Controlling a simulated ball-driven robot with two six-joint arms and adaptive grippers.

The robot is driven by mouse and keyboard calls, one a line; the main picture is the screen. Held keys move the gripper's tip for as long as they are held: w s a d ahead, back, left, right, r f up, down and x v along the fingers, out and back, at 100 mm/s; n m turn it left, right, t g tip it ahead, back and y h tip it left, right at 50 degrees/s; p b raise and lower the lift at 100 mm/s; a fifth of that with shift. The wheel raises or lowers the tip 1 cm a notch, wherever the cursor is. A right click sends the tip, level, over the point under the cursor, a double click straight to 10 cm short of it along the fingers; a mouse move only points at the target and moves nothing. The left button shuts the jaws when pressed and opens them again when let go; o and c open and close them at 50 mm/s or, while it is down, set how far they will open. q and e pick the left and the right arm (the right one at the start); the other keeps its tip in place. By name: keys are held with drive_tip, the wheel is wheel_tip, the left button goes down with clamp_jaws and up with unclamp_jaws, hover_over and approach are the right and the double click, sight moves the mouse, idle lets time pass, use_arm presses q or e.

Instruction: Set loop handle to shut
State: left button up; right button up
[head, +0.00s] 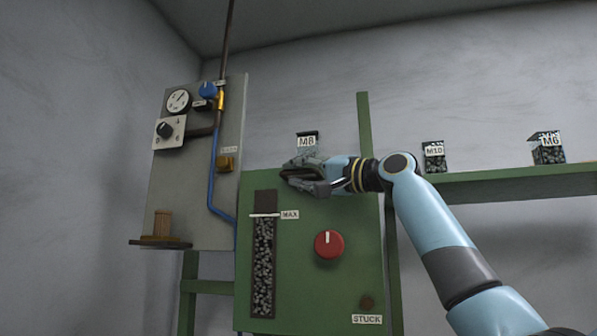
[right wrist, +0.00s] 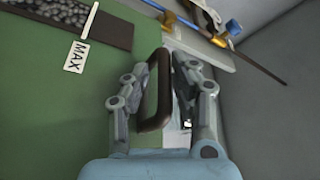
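The loop handle (right wrist: 150,112) is a dark brown rounded loop at the top of the green machine panel (head: 345,260). In the right wrist view it stands between the two fingers of my right gripper (right wrist: 163,70). The fingers are spread, with a gap showing on the right side of the loop; touch on the left side is hard to judge. In the head view my right gripper (head: 296,176) is at the panel's top edge and hides most of the handle. My left gripper is not in view.
The green panel has a red knob (head: 328,244), a gauge window (head: 263,265) by a MAX label, and a STUCK label (head: 367,319). A grey board (head: 190,210) with dials stands left. Bolt bins M10 (head: 434,160) and M6 (head: 547,150) stand on the green shelf at right.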

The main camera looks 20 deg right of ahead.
drive_tip(key=shift+o, duration=0.6)
drive_tip(key=v, duration=1.2)
